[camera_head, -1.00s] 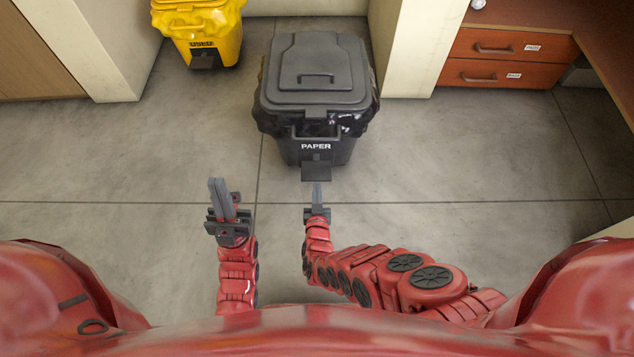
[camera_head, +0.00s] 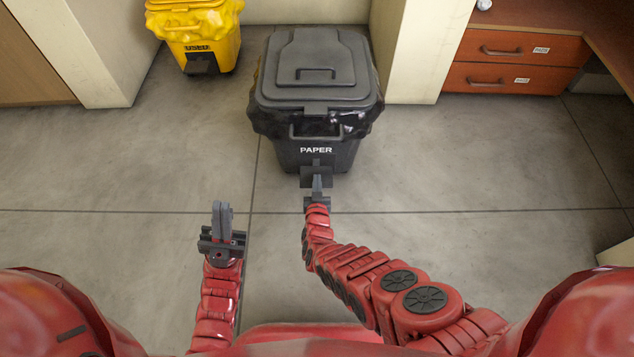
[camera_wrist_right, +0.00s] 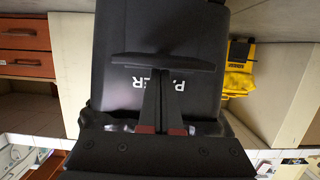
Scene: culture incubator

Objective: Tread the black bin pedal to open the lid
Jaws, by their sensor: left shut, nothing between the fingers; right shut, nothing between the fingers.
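The black bin (camera_head: 316,100) marked PAPER stands on the floor ahead, its lid (camera_head: 316,72) down. Its dark pedal (camera_head: 316,170) juts from the lower front. My right gripper (camera_head: 317,183) is shut and empty, its fingertips overlapping the pedal's front edge in the head view. In the right wrist view the pedal (camera_wrist_right: 162,62) crosses just at the tips of the shut right gripper (camera_wrist_right: 160,80), with the upside-down lettering behind. I cannot tell whether the fingers touch it. My left gripper (camera_head: 222,212) is shut and empty over the floor, left of the bin.
A yellow bin (camera_head: 205,38) marked USED stands at the back left. A wall section (camera_head: 410,50) and an orange drawer cabinet (camera_head: 512,62) are at the right. The floor around the black bin's front is clear.

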